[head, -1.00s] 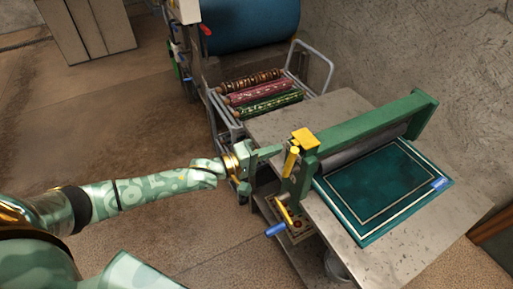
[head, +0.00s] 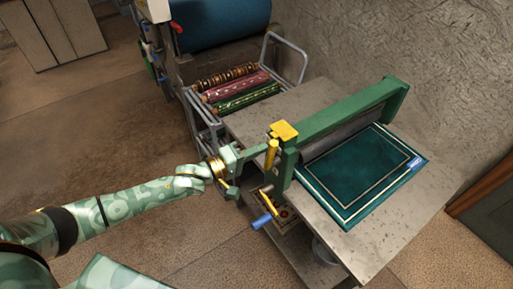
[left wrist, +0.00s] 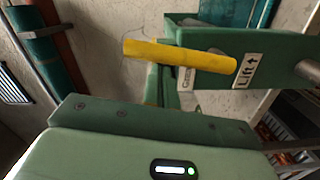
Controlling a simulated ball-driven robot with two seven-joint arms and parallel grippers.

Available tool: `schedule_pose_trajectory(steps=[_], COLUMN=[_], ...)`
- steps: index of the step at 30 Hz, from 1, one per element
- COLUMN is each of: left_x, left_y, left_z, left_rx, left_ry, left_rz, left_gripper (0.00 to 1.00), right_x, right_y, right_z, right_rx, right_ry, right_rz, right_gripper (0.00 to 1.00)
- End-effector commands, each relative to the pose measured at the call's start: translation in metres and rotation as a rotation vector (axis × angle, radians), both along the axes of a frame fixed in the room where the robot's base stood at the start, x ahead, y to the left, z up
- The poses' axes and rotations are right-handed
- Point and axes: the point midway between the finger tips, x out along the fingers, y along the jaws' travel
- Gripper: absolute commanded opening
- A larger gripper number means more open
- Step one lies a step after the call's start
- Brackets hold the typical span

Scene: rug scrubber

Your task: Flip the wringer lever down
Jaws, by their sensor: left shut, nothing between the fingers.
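The wringer (head: 350,118) is a green frame with a grey roller, clamped over the table. Its yellow lever (head: 271,155) hangs on the near post, below a yellow cap (head: 284,130), and looks close to upright. In the left wrist view the yellow lever (left wrist: 180,55) crosses the upper middle, beside a "Lift" label with an arrow. My left gripper (head: 254,153) is shut and empty, just left of the lever. Whether it touches the lever cannot be told. In the left wrist view its green body covers the bottom. My right gripper is not in view.
A teal rug (head: 360,175) with a blue tag lies on the metal table (head: 410,222). Below the post are a small yellow lever and a blue handle (head: 262,222). A rack of rolled rugs (head: 240,88) and a blue drum (head: 220,20) stand behind. Floor at left is clear.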

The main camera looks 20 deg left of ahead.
Motion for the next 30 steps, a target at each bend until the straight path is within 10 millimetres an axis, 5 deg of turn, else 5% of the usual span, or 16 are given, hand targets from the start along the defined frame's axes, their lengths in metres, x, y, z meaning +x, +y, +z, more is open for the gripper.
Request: schedule_pose_trajectory(steps=[14,30], left_x=[-0.008,-0.033], left_y=[-0.011,-0.042], left_z=[0.002,-0.012], left_rx=[0.11,0.495], left_ry=[-0.085,-0.386], left_rz=[0.0,-0.001], left_gripper=[0.0,0.0], right_x=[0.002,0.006], right_y=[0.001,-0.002], right_z=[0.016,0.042], right_rx=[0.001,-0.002], right_ry=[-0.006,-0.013], right_rz=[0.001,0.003], right_gripper=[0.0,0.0])
